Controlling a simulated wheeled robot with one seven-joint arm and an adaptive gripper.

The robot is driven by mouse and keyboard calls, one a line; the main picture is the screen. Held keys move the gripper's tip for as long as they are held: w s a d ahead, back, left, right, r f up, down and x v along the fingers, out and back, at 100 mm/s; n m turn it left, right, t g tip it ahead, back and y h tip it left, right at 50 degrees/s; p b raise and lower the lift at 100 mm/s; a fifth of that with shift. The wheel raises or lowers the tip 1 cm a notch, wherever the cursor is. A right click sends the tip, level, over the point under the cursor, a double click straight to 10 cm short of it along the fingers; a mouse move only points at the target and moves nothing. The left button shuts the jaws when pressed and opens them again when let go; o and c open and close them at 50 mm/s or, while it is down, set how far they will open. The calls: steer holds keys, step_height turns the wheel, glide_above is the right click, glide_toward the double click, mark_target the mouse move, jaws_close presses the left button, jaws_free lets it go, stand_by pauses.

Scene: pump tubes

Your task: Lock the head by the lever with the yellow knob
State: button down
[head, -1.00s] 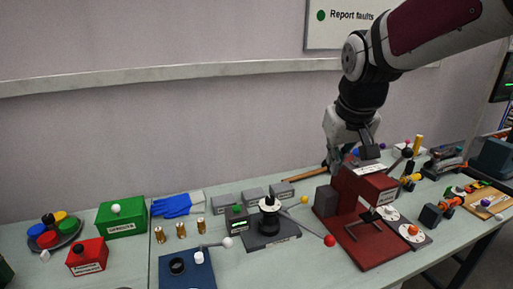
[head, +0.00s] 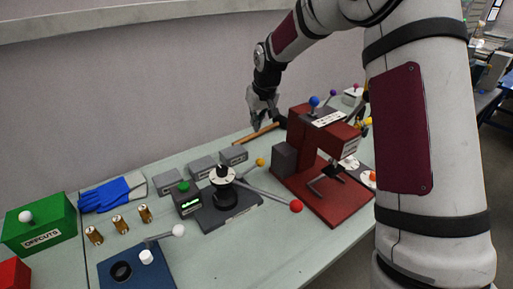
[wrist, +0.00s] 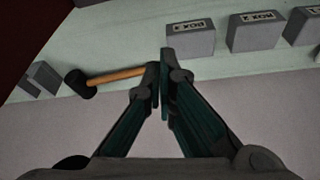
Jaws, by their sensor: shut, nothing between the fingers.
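A dark pump-like device (head: 226,206) with a round black and white head (head: 222,174) stands on the bench in the head view. A small yellow knob (head: 260,162) sits behind its right side on a short lever. A longer grey lever ends in a red knob (head: 296,206) at the front right. My gripper (head: 263,117) is shut and empty, above the back of the bench, behind the yellow knob and apart from it. In the wrist view my closed fingertips (wrist: 161,72) show, and the device and yellow knob are out of sight.
A wooden-handled mallet (wrist: 80,84) lies near my fingertips. Grey labelled boxes (wrist: 190,37) stand along the back. A red machine (head: 321,165) with a blue knob (head: 314,101) stands right of the device. A blue plate (head: 137,267) with a white-knobbed lever is at the front left.

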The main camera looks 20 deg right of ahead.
mark_target(250, 170)
steer(key=shift+f, duration=0.1)
steer(key=shift+s+f+p, duration=0.15)
steer(key=shift+f+p, duration=0.4)
steer(key=shift+f, duration=1.95)
steer(key=shift+s+f+p, duration=0.15)
steer(key=shift+f+p, duration=0.4)
steer(key=shift+f, duration=1.9)
